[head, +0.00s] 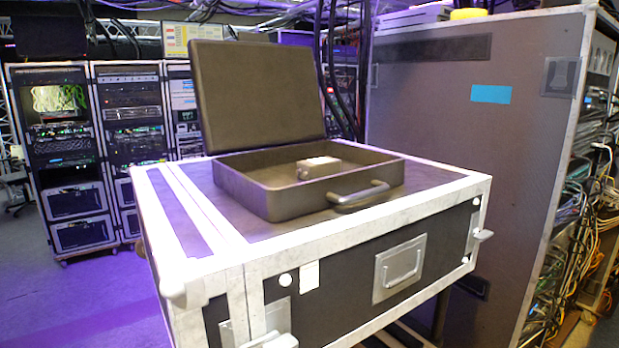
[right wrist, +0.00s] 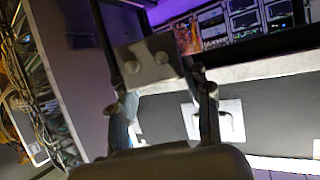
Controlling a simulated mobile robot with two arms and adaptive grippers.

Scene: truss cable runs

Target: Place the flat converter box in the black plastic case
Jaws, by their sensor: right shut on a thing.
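The black plastic case (head: 240,187) lies open on top of a flight case in the head view, its lid (head: 258,95) raised at the back and its handle at the front. A small pale box (head: 318,168) sits inside it, partly hidden by the front wall. My right gripper (right wrist: 160,84) shows in the right wrist view, shut on a small grey box (right wrist: 148,63) with two round knobs on its face. I cannot tell for certain which box is the flat converter box. Neither gripper shows in the head view.
The flight case (head: 225,247) has pale metal edges and latches; its top is clear around the black case. A tall grey cabinet (head: 450,150) stands close behind on the right, with cables (head: 590,210) along its side. Equipment racks (head: 130,115) stand at the back left.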

